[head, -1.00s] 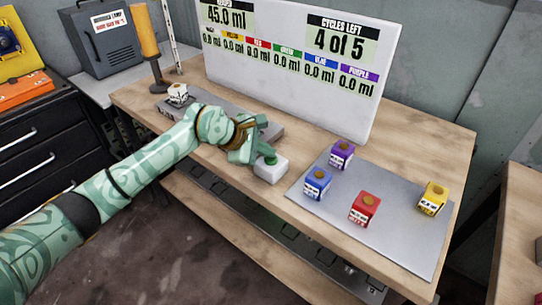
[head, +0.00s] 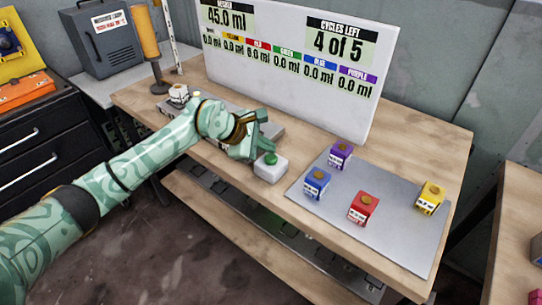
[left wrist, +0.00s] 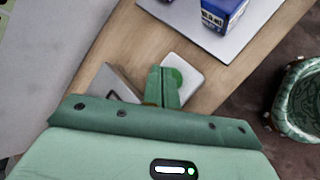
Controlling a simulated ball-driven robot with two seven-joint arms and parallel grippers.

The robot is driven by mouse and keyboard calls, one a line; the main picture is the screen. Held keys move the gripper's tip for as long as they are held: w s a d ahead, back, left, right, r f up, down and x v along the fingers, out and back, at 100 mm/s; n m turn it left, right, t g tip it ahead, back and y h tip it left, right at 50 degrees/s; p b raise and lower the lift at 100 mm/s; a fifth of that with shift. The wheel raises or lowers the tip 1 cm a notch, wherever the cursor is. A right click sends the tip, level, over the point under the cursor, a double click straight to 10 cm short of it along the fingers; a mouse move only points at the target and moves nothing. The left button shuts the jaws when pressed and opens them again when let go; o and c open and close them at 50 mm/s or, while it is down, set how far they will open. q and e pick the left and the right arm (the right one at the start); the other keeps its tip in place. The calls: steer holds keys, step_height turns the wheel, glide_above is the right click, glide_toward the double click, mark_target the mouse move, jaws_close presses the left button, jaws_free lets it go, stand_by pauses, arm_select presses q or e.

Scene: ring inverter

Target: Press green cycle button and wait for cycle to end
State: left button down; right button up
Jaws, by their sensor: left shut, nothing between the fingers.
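The green cycle button (head: 271,157) sits on a white box (head: 270,169) near the front edge of the wooden bench. My left gripper (head: 257,145) is shut and empty, just up and left of the button in the head view. In the left wrist view, the shut fingers (left wrist: 163,85) overlap the left side of the green button (left wrist: 176,78); whether they touch it I cannot tell. My right gripper is not in view.
A grey mat (head: 392,225) on the right holds blue (head: 317,183), purple (head: 340,156), red (head: 363,208) and yellow (head: 430,198) cubes. A grey platform (head: 270,130) lies behind my left gripper. A white cube (head: 179,93) stands near the orange column (head: 145,35).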

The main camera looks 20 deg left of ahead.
mark_target(266, 158)
arm_select(q)
steer(key=shift+r+p, duration=1.5)
steer(key=shift+r, duration=1.05)
steer(key=shift+f, duration=0.1)
steer(key=shift+a, duration=0.1)
